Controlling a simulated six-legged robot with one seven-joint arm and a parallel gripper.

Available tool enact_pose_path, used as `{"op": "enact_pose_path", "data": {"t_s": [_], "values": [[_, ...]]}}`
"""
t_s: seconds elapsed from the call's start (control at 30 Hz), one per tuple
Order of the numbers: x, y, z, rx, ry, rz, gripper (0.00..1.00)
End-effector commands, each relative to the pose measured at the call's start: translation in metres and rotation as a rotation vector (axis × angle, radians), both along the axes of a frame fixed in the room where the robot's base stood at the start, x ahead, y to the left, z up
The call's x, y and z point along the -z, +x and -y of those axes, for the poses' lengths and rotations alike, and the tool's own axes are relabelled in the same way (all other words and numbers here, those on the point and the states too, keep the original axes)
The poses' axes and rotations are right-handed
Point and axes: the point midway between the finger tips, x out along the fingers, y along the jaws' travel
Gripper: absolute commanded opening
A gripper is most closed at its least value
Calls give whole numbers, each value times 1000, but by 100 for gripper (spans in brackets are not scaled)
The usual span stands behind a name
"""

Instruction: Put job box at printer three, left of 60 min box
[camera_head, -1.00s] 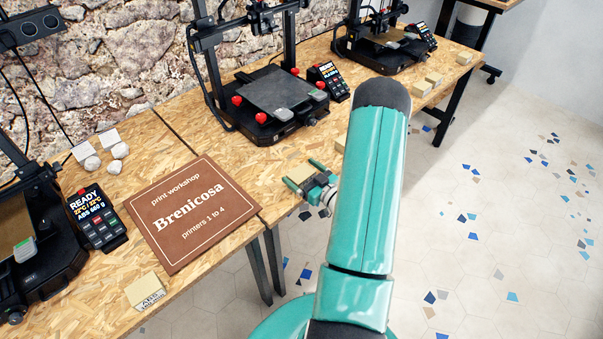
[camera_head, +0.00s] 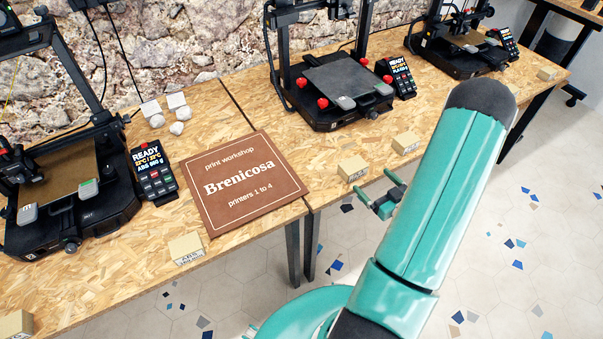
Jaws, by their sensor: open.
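My gripper (camera_head: 377,183) is open and empty at the table's front edge, its two green fingers pointing at a small tan box (camera_head: 352,169). That box stands upright on the table near the front edge, just beyond the fingertips and apart from them. A second tan box (camera_head: 405,143) stands to its right with a clear gap between them. Both have pale front labels too small to read. They are in front of the printer with red knobs (camera_head: 340,85), whose number I cannot read. My arm hides part of the table to the right.
An ABS box (camera_head: 187,248) is nearer the left printer (camera_head: 75,190). More boxes (camera_head: 547,73) stand by the far right printer (camera_head: 462,42). The board between sign and boxes is clear.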

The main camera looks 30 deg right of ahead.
Motion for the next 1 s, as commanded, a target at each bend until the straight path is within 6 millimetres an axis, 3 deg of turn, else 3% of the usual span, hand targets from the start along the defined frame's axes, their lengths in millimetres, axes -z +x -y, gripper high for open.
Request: {"op": "enact_pose_path", "data": {"t_s": [0.1, 0.3, 0.5, 0.77, 1.0], "values": [[-24, 36, 2, 5, -96, -100, 94], [-72, 86, 0, 65, -230, -276, 94], [-133, 116, -23, 158, -301, -422, 94], [-212, 115, -86, 257, -278, -576, 94], [-266, 73, -170, 268, -168, -714, 94]]}}
